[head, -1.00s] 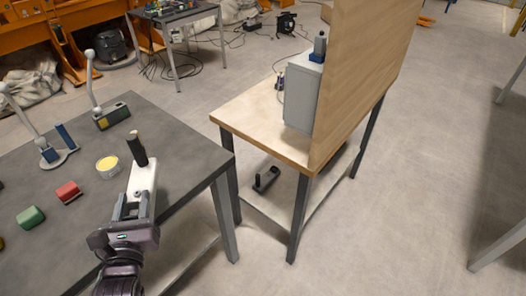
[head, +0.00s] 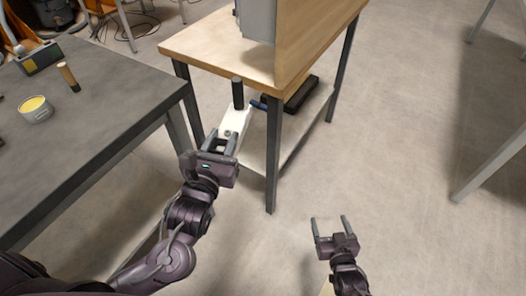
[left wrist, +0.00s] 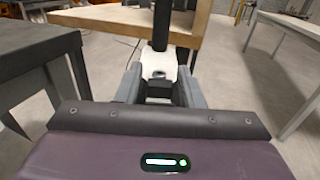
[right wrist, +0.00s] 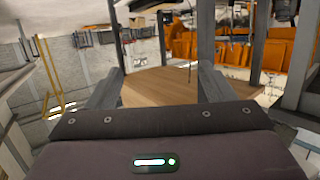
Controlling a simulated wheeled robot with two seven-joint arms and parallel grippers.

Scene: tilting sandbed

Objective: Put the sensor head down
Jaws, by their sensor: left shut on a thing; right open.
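The sensor head, a white block with a black upright post (head: 234,122), is in my left gripper (head: 221,141). It is beside the near leg of the wooden-topped bench, at the open end of the lower shelf (head: 256,150). Whether it touches the shelf is unclear. In the left wrist view the white block (left wrist: 158,64) sits between the fingers, its post rising before the wooden top's edge. My right gripper (head: 330,222) is open and empty, low over the floor to the right of the bench.
A dark flat box (head: 301,94) lies on the lower shelf, with a blue piece (head: 259,105) near the sensor head. The bench top (head: 205,42) and its front leg (head: 272,160) are close.

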